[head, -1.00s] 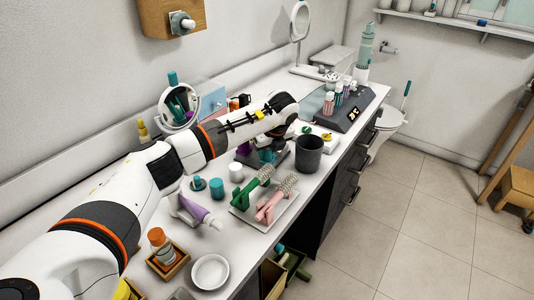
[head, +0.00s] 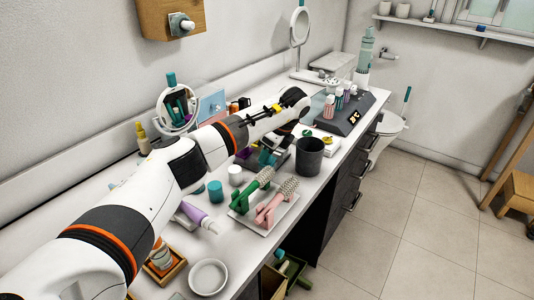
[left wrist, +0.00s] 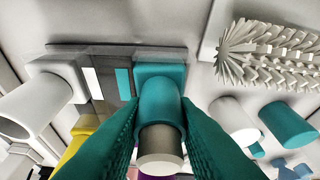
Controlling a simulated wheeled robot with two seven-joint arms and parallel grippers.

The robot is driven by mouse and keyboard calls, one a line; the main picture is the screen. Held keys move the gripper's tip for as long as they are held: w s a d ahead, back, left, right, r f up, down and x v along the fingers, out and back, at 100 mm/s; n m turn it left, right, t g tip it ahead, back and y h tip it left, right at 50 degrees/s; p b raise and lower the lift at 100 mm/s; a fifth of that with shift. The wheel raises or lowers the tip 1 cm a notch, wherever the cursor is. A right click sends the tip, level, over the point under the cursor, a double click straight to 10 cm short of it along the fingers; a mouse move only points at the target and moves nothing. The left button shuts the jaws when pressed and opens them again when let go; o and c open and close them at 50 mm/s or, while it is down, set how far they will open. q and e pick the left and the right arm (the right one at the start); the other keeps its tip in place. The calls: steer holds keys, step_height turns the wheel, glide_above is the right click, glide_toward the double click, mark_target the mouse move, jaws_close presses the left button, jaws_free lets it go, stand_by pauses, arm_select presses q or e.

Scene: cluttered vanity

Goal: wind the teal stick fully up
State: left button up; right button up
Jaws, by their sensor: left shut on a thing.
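The teal stick (left wrist: 160,96) is in the middle of the left wrist view, a teal cylinder with a squared teal part at one end and a silver part at the other. My left gripper (left wrist: 160,112) is shut on it, with one green ridged finger on each side. In the head view the same left gripper (head: 274,146) is low over the counter behind the dark cup, and my arm hides much of it. How far the stick is wound up cannot be told. My right gripper is not in view.
A white tube (left wrist: 38,102) and a yellow item (left wrist: 84,130) are close beside the stick. The dark cup (head: 309,157) stands right of my gripper. A tray (head: 280,222) with green and pink brushes is in front. A round mirror (head: 176,108) stands behind my arm.

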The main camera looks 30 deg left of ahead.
arm_select(q)
steer(key=shift+n, duration=0.3)
stand_by(0.5)
steer(key=o, duration=1)
steer(key=b+v, duration=0.1)
steer(key=v, duration=1.1)
steer(key=shift+w+d, duration=0.1)
steer(key=shift+r, duration=0.1)
